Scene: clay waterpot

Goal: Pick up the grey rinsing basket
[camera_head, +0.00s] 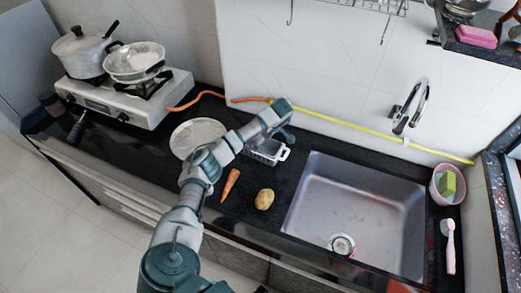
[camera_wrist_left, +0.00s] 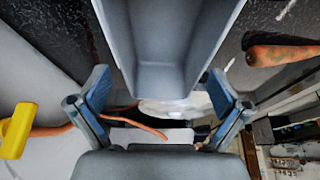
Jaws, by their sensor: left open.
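The grey rinsing basket (camera_head: 268,153) stands on the dark counter between the plate and the sink, with a pale handle loop at its right end. My left arm partly covers it in the head view. My left gripper (camera_head: 286,131) is at the basket's far side, above or beside it. In the left wrist view the basket (camera_wrist_left: 170,55) fills the upper middle, and the open fingers of my left gripper (camera_wrist_left: 160,80) are on either side of its near end. I cannot tell whether they touch it. My right gripper is not in view.
A carrot (camera_head: 230,184) and a potato (camera_head: 264,199) lie in front of the basket. A plate (camera_head: 194,138) is left of it, the sink (camera_head: 350,210) right. A yellow hose (camera_head: 345,130) runs along the wall behind. A stove (camera_head: 130,95) with pots stands far left.

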